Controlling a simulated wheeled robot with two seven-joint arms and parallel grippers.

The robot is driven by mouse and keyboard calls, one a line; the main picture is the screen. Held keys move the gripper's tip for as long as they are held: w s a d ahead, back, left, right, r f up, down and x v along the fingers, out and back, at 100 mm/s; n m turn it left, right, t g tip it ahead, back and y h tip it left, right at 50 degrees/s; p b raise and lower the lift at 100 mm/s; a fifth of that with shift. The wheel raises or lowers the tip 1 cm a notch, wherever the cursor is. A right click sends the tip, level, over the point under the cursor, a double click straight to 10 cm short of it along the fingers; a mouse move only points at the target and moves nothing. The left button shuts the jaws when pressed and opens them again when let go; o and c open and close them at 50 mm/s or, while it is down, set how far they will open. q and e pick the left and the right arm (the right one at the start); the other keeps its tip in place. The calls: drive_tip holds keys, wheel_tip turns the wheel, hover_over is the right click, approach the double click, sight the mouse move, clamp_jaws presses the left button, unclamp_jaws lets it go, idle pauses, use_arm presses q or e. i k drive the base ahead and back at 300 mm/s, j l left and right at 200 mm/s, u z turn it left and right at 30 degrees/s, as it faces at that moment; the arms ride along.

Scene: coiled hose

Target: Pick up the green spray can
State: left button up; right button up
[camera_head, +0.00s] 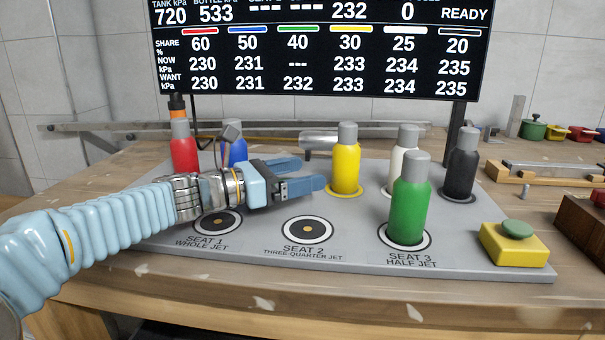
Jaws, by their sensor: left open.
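The green spray can (409,208) stands upright with a grey cap on the ringed spot marked SEAT 3, HALF JET, at the front right of the grey board (360,252). My left gripper (310,173) reaches in from the left over the middle of the board, its blue fingers pointing right. It is open with nothing between the fingers. The green can is to the right of the fingertips and nearer the front, clear of them. My right gripper is not in view.
A yellow can (345,169) stands just right of my fingertips. White (400,160) and black (462,168) cans stand behind the green one; red (183,150) and blue (235,152) cans stand behind my arm. A yellow box with green button (514,246) is at right. Seats 1 and 2 (308,229) are empty.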

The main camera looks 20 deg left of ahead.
sight(411, 192)
drive_tip(key=l+u, duration=0.15)
drive_tip(key=l, duration=0.2)
drive_tip(key=k+l+u, duration=0.15)
drive_tip(key=l, duration=0.25)
drive_tip(key=l+u, duration=0.15)
drive_tip(key=l, duration=0.2)
drive_tip(key=k+l+u, duration=0.15)
drive_tip(key=l, duration=0.2)
